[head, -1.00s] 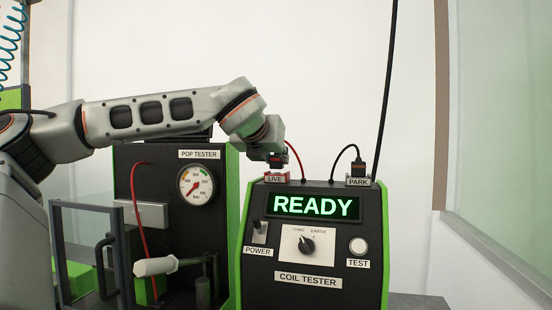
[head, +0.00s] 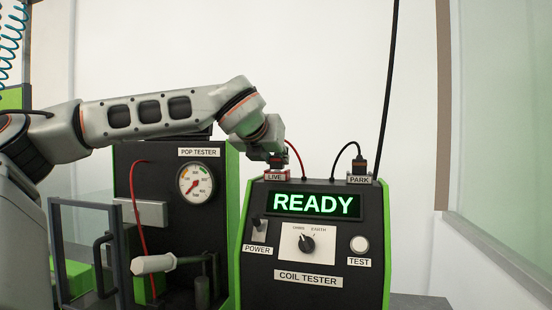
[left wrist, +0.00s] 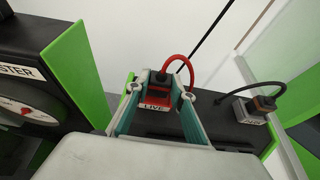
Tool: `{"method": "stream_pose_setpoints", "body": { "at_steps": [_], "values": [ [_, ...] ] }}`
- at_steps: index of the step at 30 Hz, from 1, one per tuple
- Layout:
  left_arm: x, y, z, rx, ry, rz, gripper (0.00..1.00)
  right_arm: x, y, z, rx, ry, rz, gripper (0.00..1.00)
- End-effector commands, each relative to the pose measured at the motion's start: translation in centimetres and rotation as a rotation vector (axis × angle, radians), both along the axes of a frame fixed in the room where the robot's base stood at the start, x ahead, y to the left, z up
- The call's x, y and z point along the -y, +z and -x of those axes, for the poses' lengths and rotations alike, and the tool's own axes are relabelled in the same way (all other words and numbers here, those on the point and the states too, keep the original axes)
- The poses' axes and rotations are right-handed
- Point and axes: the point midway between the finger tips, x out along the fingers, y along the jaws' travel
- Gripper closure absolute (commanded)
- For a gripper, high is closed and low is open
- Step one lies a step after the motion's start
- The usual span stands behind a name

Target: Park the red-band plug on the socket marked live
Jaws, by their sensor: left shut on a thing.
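The dark plug with the red band (left wrist: 160,79) shows in the left wrist view between my fingers, with a red cable looping up from it. It is over the red socket with the LIVE label (left wrist: 155,106) on top of the coil tester. I cannot tell for sure whether it is fully seated. My left gripper (head: 276,163) is shut on this plug, pointing down at the LIVE socket (head: 275,177); the fingers (left wrist: 160,94) stand on both sides of the plug. My right gripper is not in view.
A black-cabled plug with an orange band (head: 359,166) sits on the socket marked PARK (head: 358,181). The coil tester (head: 318,262) display reads READY. The pop tester (head: 150,190) stands to its left, below my left arm. A black cable (head: 387,90) hangs at the right.

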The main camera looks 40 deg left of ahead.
Motion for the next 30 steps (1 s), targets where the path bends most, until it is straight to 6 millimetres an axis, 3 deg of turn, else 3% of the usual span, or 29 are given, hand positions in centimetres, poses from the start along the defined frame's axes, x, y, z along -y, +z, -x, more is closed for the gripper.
{"method": "stream_pose_setpoints", "body": {
  "at_steps": [30],
  "values": [
    [0.01, -0.26, -0.02, 0.0, 0.0, -0.001, 1.0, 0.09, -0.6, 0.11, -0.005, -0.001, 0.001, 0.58]
  ]
}}
